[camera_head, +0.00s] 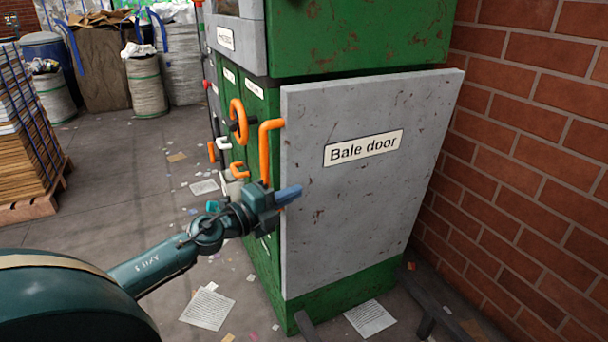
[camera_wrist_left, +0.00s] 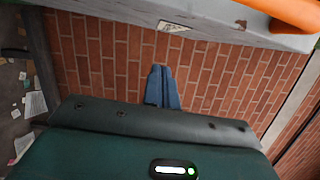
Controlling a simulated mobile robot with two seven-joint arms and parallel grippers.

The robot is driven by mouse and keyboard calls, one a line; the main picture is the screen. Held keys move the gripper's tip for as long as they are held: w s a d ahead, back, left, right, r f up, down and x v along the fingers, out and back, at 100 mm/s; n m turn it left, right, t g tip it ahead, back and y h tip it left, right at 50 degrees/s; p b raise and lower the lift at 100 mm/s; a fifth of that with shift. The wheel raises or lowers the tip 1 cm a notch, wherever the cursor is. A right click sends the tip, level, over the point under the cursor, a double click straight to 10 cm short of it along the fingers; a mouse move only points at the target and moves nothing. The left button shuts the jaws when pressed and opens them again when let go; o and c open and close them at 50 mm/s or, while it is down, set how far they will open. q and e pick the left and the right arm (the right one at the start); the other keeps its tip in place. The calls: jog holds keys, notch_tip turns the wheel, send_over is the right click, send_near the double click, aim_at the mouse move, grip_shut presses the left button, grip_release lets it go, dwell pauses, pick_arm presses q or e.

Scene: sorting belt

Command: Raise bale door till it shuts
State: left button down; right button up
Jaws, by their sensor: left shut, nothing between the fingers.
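The bale door (camera_head: 365,215) is a scuffed grey panel with a "Bale door" label, upright on the front of the green baler (camera_head: 335,290). I cannot tell whether it is fully shut. An orange handle (camera_head: 265,155) stands at its left edge. My left gripper (camera_head: 290,195) is shut and empty, its blue fingers in front of the door's left edge, below the handle. In the left wrist view the shut fingers (camera_wrist_left: 162,90) point toward the brick wall, with the door (camera_wrist_left: 215,32) along the top and the orange handle (camera_wrist_left: 285,12) at top right. My right gripper is not seen.
A brick wall (camera_head: 530,130) rises close on the right of the baler. Papers (camera_head: 208,308) and scraps litter the floor. A pallet stack of cardboard (camera_head: 25,130) stands at the left, with bins and sacks (camera_head: 145,85) behind. An orange hand wheel (camera_head: 238,120) sits on the baler's side.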

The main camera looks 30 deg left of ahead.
aim_at(304, 174)
pick_arm(q)
jog(key=w, duration=0.2)
jog(key=w+b, duration=0.1)
jog(key=w, duration=0.4)
jog(key=shift+w+a, duration=0.15)
jog(key=shift+a, duration=0.15)
jog(key=shift+w+a+r+b, duration=0.25)
jog(key=shift+w+a+b, duration=0.15)
jog(key=shift+a, duration=0.2)
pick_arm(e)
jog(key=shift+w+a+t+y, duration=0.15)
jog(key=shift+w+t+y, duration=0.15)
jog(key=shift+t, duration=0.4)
